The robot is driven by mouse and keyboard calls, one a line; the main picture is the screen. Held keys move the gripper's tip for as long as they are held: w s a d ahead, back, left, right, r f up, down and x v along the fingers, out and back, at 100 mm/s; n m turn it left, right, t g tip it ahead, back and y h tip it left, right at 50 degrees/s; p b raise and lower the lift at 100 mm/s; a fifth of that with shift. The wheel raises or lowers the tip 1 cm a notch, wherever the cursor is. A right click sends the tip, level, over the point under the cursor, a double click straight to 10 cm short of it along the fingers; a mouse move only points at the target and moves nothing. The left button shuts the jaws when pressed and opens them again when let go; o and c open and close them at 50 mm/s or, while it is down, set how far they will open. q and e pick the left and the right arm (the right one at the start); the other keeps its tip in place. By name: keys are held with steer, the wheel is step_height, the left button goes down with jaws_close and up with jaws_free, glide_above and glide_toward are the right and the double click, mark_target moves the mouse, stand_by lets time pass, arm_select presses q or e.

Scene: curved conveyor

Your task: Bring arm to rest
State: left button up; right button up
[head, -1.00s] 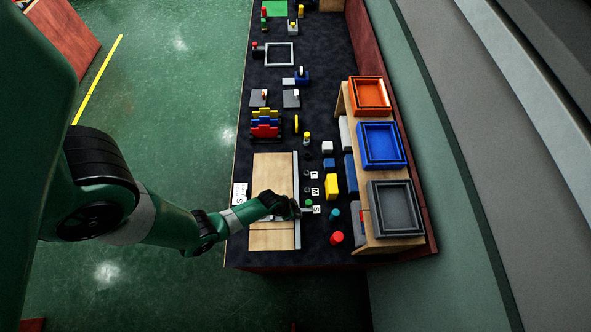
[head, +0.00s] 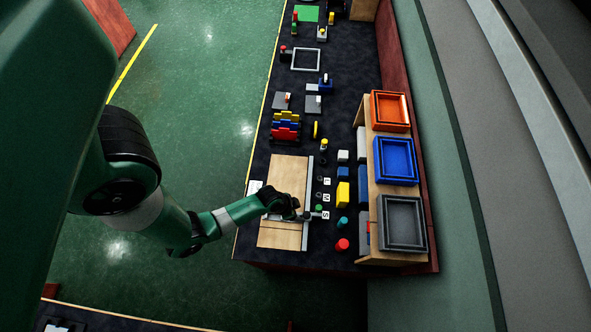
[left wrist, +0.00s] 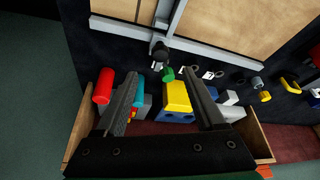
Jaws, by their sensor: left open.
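My left gripper (head: 294,212) is above the wooden board (head: 285,178) at the near end of the dark table, close to the metal rail (head: 306,190) along the board's right edge. The left wrist view shows its two dark fingers (left wrist: 162,74) spread wide with nothing held between them. Behind the fingers lie a yellow block (left wrist: 177,97), a green piece (left wrist: 168,73) and a teal cylinder (left wrist: 138,92), apart from the gripper as far as I can tell. My right gripper is in neither view.
A wooden shelf holds orange (head: 391,125), blue (head: 395,182) and grey (head: 402,250) bins on the right. A red cylinder (head: 342,245) stands near the table's front. Several small parts line the middle. Green floor (head: 205,100) lies open left of the table.

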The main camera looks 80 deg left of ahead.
arm_select(q)
steer(key=shift+v, duration=1.45)
